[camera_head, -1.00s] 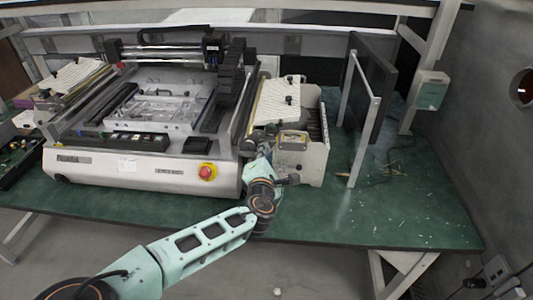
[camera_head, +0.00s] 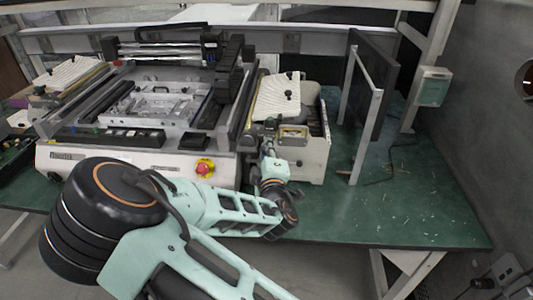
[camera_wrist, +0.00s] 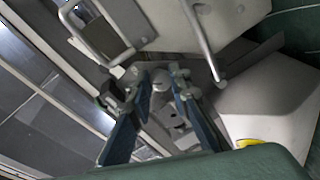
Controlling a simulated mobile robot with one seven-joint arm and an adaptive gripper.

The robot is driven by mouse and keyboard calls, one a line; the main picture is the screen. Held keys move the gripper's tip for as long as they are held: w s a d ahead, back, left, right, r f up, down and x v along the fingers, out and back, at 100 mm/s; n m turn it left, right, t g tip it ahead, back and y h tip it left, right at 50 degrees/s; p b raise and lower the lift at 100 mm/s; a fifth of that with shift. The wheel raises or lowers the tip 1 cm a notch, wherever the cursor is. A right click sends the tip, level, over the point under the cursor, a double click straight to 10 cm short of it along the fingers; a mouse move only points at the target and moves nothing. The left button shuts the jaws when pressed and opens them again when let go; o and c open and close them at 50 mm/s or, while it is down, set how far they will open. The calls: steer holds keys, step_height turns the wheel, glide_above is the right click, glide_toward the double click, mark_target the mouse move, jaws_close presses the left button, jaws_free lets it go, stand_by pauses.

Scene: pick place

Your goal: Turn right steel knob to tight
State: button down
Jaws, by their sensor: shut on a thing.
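My gripper (camera_head: 268,148) is at the front left of the white side unit, by the right end of the machine, in the head view. In the wrist view, my gripper's two dark blue fingers (camera_wrist: 159,82) reach forward and close on a small steel knob (camera_wrist: 160,80). In the head view the knob is hidden by my gripper and wrist. I cannot tell from the frames how far the knob is turned.
The white side unit (camera_head: 314,158) stands right of the large machine (camera_head: 110,168), which has a red button (camera_head: 204,167) on its front. A dark upright panel (camera_head: 370,85) stands farther right. The green table (camera_head: 430,215) is mostly clear at the right front.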

steer(key=shift+m+b, duration=0.7)
steer(key=shift+m, duration=0.3)
steer(key=c, duration=1.8)
jaws_free()
